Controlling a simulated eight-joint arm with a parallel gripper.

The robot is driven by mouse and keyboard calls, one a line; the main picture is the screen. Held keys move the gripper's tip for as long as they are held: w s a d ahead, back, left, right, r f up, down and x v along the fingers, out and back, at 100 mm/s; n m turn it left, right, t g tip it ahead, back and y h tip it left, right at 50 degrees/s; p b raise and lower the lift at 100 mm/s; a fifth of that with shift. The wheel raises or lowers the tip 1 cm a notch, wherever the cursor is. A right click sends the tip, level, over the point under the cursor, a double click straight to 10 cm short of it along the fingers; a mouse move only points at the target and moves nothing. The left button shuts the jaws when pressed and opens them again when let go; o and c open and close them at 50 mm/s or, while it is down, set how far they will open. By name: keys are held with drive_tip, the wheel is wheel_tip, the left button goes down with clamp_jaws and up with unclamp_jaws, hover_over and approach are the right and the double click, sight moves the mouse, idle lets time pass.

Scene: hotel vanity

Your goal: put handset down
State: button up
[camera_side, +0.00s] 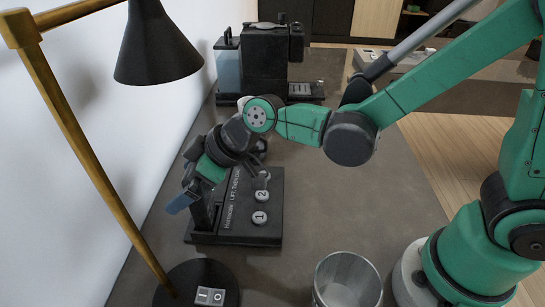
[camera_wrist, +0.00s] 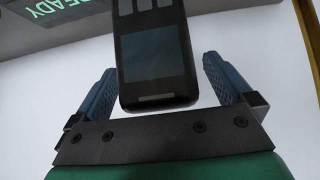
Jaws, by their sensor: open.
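The dark handset (camera_wrist: 155,58) shows in the wrist view with its screen facing the camera. It lies between the two blue fingers of my gripper (camera_wrist: 158,80), with a visible gap on each side. My gripper is open and not closed on it. In the side view my gripper (camera_side: 180,203) is at the left edge of the black phone base (camera_side: 262,232), which has round buttons marked 1 and 2. A dark upright part beside the fingers looks like the handset (camera_side: 203,212). The wrist and fingers partly hide it, so its contact with the base is unclear.
A lamp (camera_side: 90,150) with a brass stem and black shade stands at the left, its switch base in front. A clear glass (camera_side: 347,282) stands at the front. A coffee machine (camera_side: 272,60) is behind. The counter right of the base is clear.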

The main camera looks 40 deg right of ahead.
clamp_jaws()
drive_tip(key=shift+r, duration=0.1)
idle(0.3)
